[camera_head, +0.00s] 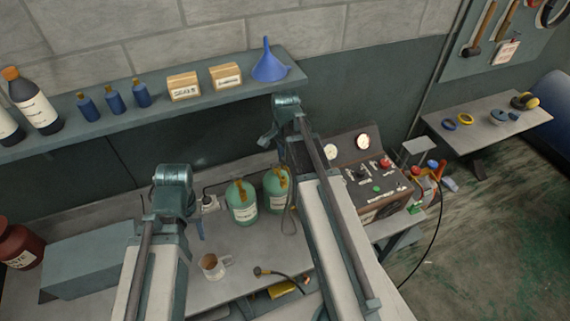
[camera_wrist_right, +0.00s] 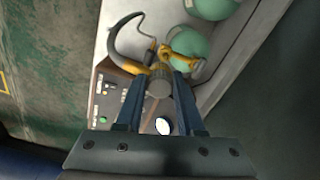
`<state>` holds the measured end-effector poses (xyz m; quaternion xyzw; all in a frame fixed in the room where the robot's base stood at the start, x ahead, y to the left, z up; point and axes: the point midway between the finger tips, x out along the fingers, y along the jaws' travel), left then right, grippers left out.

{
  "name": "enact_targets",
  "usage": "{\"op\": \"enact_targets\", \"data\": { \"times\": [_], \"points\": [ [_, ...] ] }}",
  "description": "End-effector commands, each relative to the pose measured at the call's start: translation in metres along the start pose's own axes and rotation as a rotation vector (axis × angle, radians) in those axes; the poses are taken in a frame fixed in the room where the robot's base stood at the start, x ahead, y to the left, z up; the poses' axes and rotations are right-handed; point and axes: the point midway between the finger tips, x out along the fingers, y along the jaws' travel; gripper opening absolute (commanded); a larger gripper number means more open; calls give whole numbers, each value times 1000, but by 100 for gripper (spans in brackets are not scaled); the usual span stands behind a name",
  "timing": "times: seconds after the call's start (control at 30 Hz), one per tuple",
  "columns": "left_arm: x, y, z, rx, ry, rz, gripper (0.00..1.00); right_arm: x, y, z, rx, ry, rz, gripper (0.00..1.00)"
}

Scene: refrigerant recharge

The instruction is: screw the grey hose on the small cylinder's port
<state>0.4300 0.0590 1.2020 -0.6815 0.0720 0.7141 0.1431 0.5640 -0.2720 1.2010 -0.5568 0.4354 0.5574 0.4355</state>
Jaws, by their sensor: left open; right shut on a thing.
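Two green cylinders, the left one (camera_head: 242,204) and the right one (camera_head: 275,192), stand on the bench with brass valves on top. I cannot tell which is the small one. In the right wrist view one cylinder (camera_wrist_right: 203,48) with its brass valve (camera_wrist_right: 180,47) is close beyond my fingers. My right gripper (camera_wrist_right: 160,82) is shut on a round grey fitting (camera_wrist_right: 158,88) near that valve. A curved grey hose (camera_wrist_right: 117,40) with orange-yellow ends runs beside it. Whether the fitting touches the port is unclear. My left gripper (camera_head: 200,228) is open and empty above the bench, left of the cylinders.
A gauge panel box (camera_head: 365,180) stands right of the cylinders. A mug (camera_head: 213,267) and a hose with a brass end (camera_head: 262,272) lie in front. A shelf (camera_head: 150,105) with bottles, boxes and a blue funnel (camera_head: 268,66) overhangs the back. A red container (camera_head: 20,243) stands far left.

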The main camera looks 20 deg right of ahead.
Motion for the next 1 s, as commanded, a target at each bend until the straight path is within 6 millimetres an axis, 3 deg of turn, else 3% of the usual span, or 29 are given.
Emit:
{"op": "enact_targets", "data": {
  "times": [0.1, 0.37, 1.0],
  "points": [
    [-10, -1, 1, -1, 0, 0, 50, -10, -3, -2, -2, 0, 0, 0],
    [-7, -1, 0, -1, 0, 0, 50, -7, -3, -3, -3, 0, 0, 0],
    [50, 4, -4, 16, 2, -2, 50, 50, -3, -3, -2, 0, 0, 0]
  ]
}}
